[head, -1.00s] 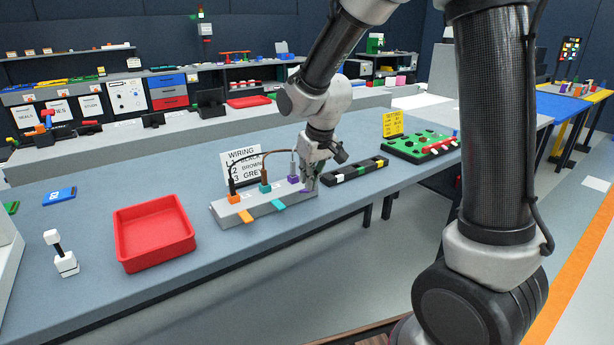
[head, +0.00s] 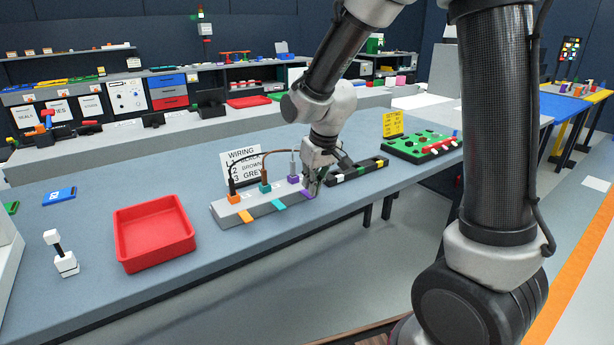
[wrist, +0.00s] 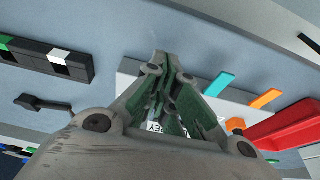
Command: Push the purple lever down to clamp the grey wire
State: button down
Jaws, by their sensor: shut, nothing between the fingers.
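The grey terminal block (head: 225,211) lies on the bench with orange, teal and purple sockets. The purple lever (head: 308,195) lies low at the block's front right, much like the orange lever (head: 246,216) and teal lever (head: 278,206). The grey wire (head: 292,166) stands in the purple socket (head: 293,179). My gripper (head: 312,190) is shut and empty, with its tips at the purple lever; whether they touch it I cannot tell. In the wrist view my gripper (wrist: 163,56) hides the purple lever, and the teal lever (wrist: 218,84) shows to the right.
A wiring card (head: 240,160) stands behind the block. A black strip with coloured blocks (head: 357,172) lies close to the right of my gripper. A red tray (head: 153,232) stands at the left, and a green board (head: 422,146) lies farther right.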

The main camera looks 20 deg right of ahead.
aim_at(309, 195)
jog(key=shift+s+d+f, duration=0.1)
jog(key=shift+s+f, duration=0.1)
jog(key=shift+f, duration=0.05)
dwell(0.4)
jog(key=shift+w, duration=0.15)
jog(key=shift+w+a+r, duration=0.25)
jog(key=shift+w, duration=0.25)
jog(key=shift+w+r, duration=0.15)
jog(key=shift+r, duration=0.2)
notch_tip(309, 195, up, 3)
jog(key=s+d+r, duration=0.2)
jog(key=s+r, duration=0.5)
jog(key=s+d+r+m, duration=0.1)
jog(key=s+d, duration=0.5)
jog(key=s, duration=0.4)
jog(key=s+d+r+m+t+h, duration=0.1)
jog(key=s+d+r+m, duration=0.1)
jog(key=s+d, duration=0.5)
jog(key=s, duration=0.3)
jog(key=shift+r+m, duration=0.2)
jog(key=shift+m, duration=0.1)
